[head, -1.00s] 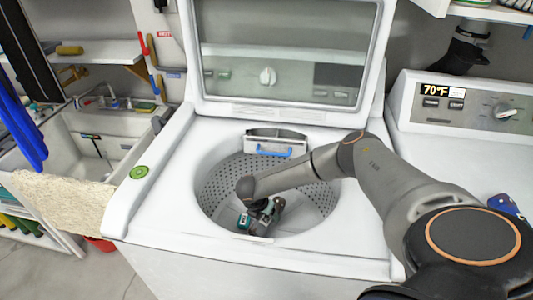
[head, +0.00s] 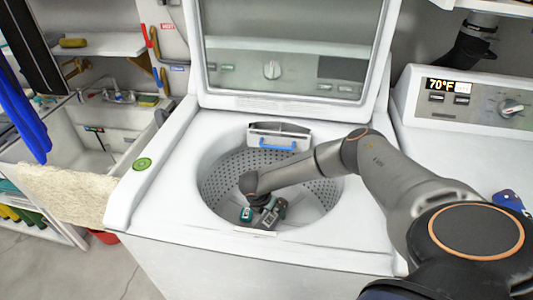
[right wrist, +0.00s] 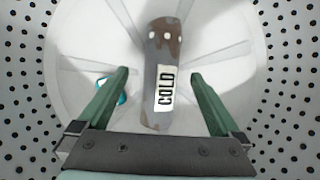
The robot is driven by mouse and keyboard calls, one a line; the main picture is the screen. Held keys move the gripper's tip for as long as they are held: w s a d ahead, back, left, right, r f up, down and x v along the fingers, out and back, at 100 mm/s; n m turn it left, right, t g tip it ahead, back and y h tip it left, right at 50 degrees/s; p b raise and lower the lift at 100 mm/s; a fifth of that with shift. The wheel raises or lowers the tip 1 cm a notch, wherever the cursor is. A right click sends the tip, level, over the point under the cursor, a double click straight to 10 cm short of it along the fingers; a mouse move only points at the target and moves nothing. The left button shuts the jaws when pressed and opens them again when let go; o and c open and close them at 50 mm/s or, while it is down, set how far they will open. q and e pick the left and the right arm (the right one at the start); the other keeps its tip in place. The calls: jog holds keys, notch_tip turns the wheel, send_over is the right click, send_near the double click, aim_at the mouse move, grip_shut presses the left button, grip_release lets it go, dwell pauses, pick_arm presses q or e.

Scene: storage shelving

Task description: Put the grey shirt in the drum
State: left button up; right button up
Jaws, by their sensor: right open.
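The open drum (head: 325,188) of the top-loading washer is a perforated tub, and my right arm reaches down into it. My right gripper (right wrist: 160,95) is open, its two green fingers apart, low over the drum floor. A narrow grey, brown-stained piece with a white "COLD" label (right wrist: 152,58) lies between and beyond the fingers, not visibly gripped. I cannot tell whether it is the grey shirt, and no other grey shirt shows. A small teal thing (right wrist: 119,97) shows beside the left finger, partly hidden. My left gripper is not in view.
The washer lid (head: 290,50) stands open behind the drum. A dispenser with a blue handle (head: 278,144) sits at the drum's back rim. A second machine (head: 470,100) stands at right. A sink (head: 90,130) and cream cloth (head: 65,195) are at left.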

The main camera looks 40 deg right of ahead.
jog(key=v, duration=1.3)
jog(key=shift+d+p, duration=0.25)
jog(key=shift+p, duration=0.2)
